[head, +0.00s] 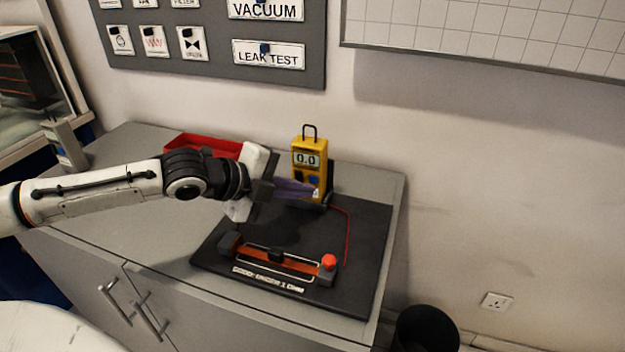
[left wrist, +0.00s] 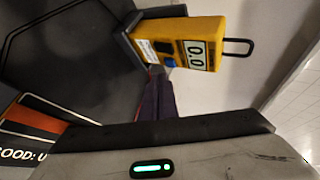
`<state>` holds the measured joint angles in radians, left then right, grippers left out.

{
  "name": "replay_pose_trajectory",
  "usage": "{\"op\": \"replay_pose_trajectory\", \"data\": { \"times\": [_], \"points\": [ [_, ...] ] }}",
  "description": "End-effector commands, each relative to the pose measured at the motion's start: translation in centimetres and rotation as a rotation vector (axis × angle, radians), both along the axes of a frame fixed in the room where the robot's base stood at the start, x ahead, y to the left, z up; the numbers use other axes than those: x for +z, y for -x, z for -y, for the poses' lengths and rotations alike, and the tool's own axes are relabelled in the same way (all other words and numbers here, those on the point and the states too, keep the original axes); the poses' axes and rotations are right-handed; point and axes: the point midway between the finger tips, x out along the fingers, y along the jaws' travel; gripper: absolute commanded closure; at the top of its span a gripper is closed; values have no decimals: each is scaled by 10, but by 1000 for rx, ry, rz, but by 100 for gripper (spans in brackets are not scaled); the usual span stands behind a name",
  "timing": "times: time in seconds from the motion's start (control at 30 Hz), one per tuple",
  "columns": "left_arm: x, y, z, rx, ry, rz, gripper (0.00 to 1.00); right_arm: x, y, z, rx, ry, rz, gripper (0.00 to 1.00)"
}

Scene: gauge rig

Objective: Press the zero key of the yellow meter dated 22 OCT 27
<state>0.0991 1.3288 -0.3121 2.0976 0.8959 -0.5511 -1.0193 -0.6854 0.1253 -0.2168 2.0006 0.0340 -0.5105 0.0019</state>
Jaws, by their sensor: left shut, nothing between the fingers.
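The yellow meter (head: 308,146) stands upright in a dark holder at the back of the black mat. Its display reads 0.0. It also shows in the left wrist view (left wrist: 186,28), lying sideways there, with a blue key (left wrist: 169,62), a darker key and a small white label. The date on the label is too small to read. My left gripper (head: 313,191) is shut and empty, its purplish fingers pointing at the meter's lower front. The fingertips (left wrist: 156,74) are close to the keys; I cannot tell whether they touch. My right gripper is not in view.
The black mat (head: 370,240) carries an orange-and-black fixture (head: 280,262) with a red knob (head: 328,262), and a red lead runs beside the meter. A red tray (head: 185,142) lies behind my left arm. A black bin (head: 426,328) stands on the floor at right.

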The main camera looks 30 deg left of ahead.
Motion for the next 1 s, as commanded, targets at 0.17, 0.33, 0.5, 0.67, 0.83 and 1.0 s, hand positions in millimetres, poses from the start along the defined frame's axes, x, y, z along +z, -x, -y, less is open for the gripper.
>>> {"op": "replay_pose_trajectory", "data": {
  "times": [0.17,0.33,0.5,0.67,0.83,1.0],
  "points": [
    [0,0,0,0,0,0,100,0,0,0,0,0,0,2],
    [-2,7,-1,3,-6,-4,100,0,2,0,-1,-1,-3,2],
    [-2,24,5,-3,-7,-5,100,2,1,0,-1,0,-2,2],
    [2,37,8,2,-3,-7,100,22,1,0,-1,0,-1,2],
    [2,47,11,0,-1,-4,100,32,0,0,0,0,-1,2],
    [0,49,12,0,0,-1,100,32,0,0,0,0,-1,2]
  ]
}}
